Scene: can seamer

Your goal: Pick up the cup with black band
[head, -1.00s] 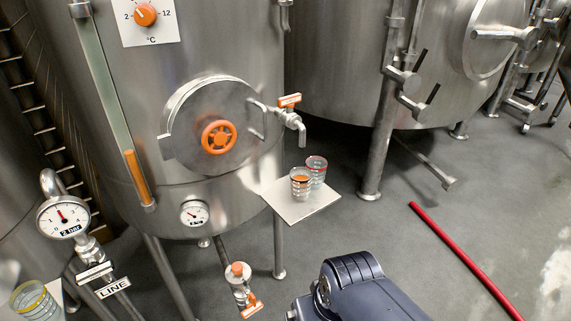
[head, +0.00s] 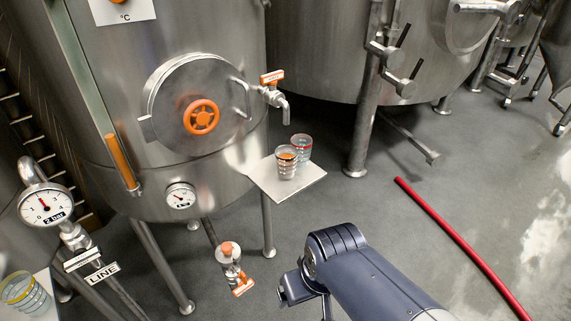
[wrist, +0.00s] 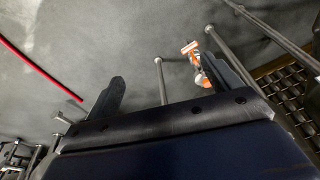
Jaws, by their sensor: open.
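Two clear ribbed cups stand close together on a small pale shelf (head: 310,178) beside the big steel tank in the head view. The front cup (head: 286,165) has an orange patch near its top and what looks like a thin dark line at the rim; too small to be sure it is the black band. The rear cup (head: 303,143) has a reddish band and is partly hidden by the front one. A third cup (head: 26,295) with a yellow band sits at the lower left. My gripper (wrist: 165,68) is open and empty in the wrist view, over the floor, away from the cups.
A tap with an orange handle (head: 271,78) juts out just above the shelf. An orange-handled valve (head: 231,262) hangs below the tank. A red hose or pole (head: 450,236) lies on the floor at right.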

